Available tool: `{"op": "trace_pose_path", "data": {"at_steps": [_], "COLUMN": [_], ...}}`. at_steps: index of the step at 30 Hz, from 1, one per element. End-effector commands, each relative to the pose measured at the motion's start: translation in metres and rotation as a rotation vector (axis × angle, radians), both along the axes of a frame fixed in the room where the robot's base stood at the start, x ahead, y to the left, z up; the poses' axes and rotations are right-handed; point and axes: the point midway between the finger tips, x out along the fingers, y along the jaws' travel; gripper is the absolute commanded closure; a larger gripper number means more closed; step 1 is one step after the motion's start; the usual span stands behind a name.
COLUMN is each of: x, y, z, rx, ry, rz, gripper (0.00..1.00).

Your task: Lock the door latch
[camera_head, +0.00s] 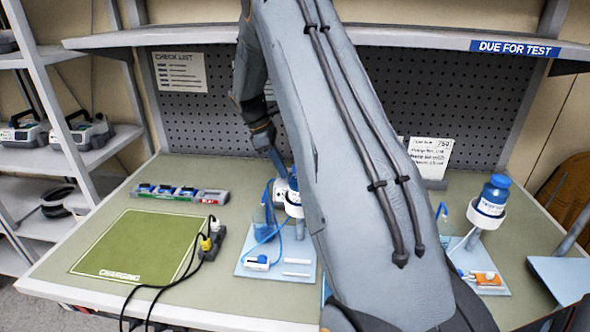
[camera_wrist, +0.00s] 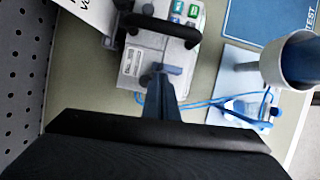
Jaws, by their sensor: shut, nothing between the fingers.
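The pump (camera_wrist: 130,66) is a grey box with a black carry handle (camera_wrist: 158,27) and coloured buttons at its top in the wrist view. A small blue lever, seemingly the door latch (camera_wrist: 171,70), lies crosswise on its lower side. My gripper (camera_wrist: 158,82) is shut and empty, its tips right at the latch's left part; I cannot tell whether they touch.
The left stand (camera_head: 262,273) with a cup and blue tubing is close to my gripper. A right stand (camera_head: 485,285) holds a blue bottle (camera_head: 492,192). The green charging mat (camera_head: 135,245) is clear, beside a power strip (camera_head: 212,242). A pegboard (camera_head: 215,95) closes the back.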

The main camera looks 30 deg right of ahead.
Motion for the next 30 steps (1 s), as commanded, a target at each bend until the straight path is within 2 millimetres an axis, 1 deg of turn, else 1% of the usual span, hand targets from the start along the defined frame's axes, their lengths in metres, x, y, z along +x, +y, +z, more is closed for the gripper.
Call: {"op": "trace_pose_path", "data": {"at_steps": [14,25,30], "x": [0.000,-0.009,-0.008], "y": [-0.002,0.009,0.011], "z": [0.001,0.001,0.004], "rx": [0.000,0.000,0.000], "ry": [-0.001,0.000,-0.002], "rz": [-0.003,-0.003,-0.002], "gripper": [1.00,1.00,1.00]}}
